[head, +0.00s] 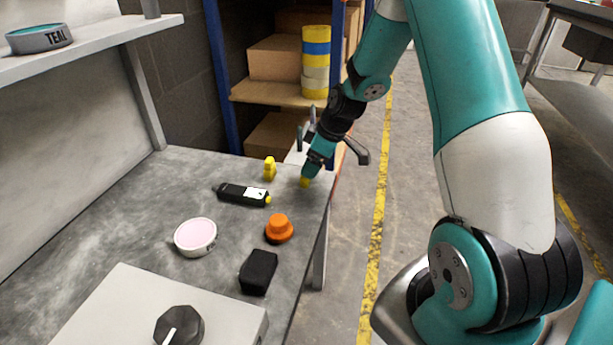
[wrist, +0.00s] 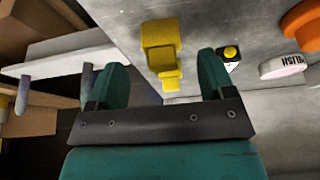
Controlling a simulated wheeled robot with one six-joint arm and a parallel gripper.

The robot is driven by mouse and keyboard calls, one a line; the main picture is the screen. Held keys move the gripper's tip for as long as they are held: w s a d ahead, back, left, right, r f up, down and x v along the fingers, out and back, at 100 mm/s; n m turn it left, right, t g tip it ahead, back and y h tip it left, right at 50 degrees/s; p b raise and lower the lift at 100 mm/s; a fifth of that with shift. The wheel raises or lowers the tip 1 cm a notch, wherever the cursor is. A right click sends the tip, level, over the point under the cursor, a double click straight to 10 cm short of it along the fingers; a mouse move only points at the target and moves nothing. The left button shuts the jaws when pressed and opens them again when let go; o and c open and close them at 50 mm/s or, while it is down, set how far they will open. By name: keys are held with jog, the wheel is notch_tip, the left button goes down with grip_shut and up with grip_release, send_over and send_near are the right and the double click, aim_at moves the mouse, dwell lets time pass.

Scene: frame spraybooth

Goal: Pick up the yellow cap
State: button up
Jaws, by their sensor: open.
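In the head view two yellow pieces show at the bench's far right corner. One is a small stepped yellow piece (head: 270,168) standing upright; the other is a yellow bit (head: 305,182) just under my gripper (head: 312,168), mostly hidden by it. I cannot tell which is the yellow cap. In the wrist view a yellow shape (wrist: 160,45), a wide block with a narrower part, shows between and beyond my open fingers (wrist: 162,68). Whether it is one thing or two overlapping is unclear. Nothing is visibly held.
A shelf with boxes (head: 275,60) is behind. Open floor lies right of the bench edge.

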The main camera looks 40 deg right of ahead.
jog(key=x, duration=0.1)
jog(key=b+x, duration=0.1)
jog(key=x, duration=0.3)
jog(key=shift+w+a+r+b, duration=0.1)
jog(key=shift+w+a+b, duration=0.2)
jog(key=shift+a, duration=0.05)
jog(key=c, duration=1)
jog(key=shift+r, duration=0.2)
